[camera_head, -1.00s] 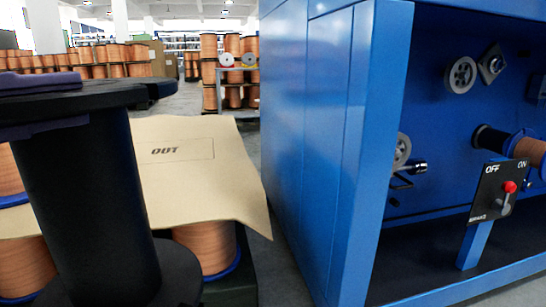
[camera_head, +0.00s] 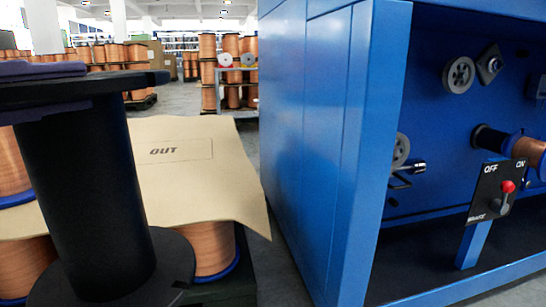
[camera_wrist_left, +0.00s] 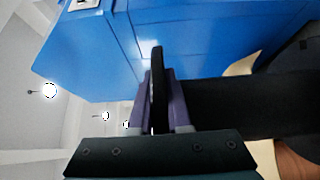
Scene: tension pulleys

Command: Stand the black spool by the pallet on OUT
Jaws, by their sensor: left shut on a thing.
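The black spool (camera_head: 85,200) stands large in the left foreground of the head view, nearly upright with a slight tilt. My left gripper (camera_head: 42,72), with purple fingers, is shut on the rim of its top flange. In the left wrist view the fingers (camera_wrist_left: 162,100) pinch the thin black flange (camera_wrist_left: 157,80), and the spool's core (camera_wrist_left: 250,103) runs off to the right. The OUT mark (camera_head: 163,151), in a printed outline, is on the tan sheet (camera_head: 225,185) over the pallet's copper spools. The lower flange overlaps the sheet's near edge in view; contact is unclear. My right gripper is not in view.
A blue machine cabinet (camera_head: 315,140) stands close on the right, with a brake switch panel (camera_head: 497,190) and pulleys (camera_head: 458,75) inside. Copper spools (camera_head: 213,250) sit under the sheet. More spool stacks stand behind. The sheet around OUT is bare.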

